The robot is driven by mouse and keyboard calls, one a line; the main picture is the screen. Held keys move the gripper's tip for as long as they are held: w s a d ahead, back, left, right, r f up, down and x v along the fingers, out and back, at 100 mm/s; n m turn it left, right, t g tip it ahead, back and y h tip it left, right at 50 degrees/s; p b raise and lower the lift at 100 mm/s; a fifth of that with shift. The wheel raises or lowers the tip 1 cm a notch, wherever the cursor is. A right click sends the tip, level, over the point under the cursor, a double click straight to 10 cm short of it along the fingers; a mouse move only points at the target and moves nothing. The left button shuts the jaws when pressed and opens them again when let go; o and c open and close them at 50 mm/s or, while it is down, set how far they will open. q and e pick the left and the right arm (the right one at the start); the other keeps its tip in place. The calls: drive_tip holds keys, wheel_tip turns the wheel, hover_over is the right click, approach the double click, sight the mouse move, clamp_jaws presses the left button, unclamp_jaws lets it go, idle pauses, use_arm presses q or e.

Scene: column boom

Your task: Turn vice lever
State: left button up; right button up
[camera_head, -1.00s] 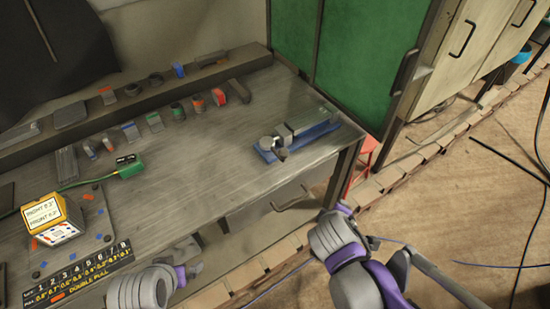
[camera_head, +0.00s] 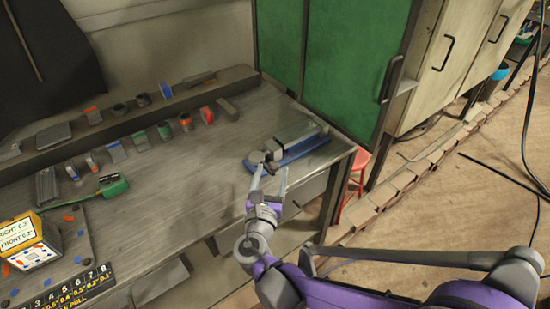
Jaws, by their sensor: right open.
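The vice (camera_head: 299,139) has a grey body on a blue base and sits at the right end of the workbench. Its rounded grey end (camera_head: 257,157) faces left toward the bench's front edge. The lever is too small to make out clearly. My right gripper (camera_head: 270,172) reaches up from below, with its two thin fingers spread apart around or just in front of the vice's rounded end. I cannot tell whether a finger touches it. No object shows held between the fingers. My left gripper is out of view.
The workbench (camera_head: 190,180) holds small coloured parts, a green box (camera_head: 113,185) and a yellow box (camera_head: 28,240) on the left. A green cabinet door (camera_head: 358,70) stands behind the vice. A red stool (camera_head: 354,180) is right of the bench. Open floor lies at right.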

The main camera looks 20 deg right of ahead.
sight(264, 160)
drive_tip(key=x, duration=0.6)
drive_tip(key=shift+w, duration=0.1)
drive_tip(key=shift+c, duration=0.3)
clamp_jaws()
idle(1.0)
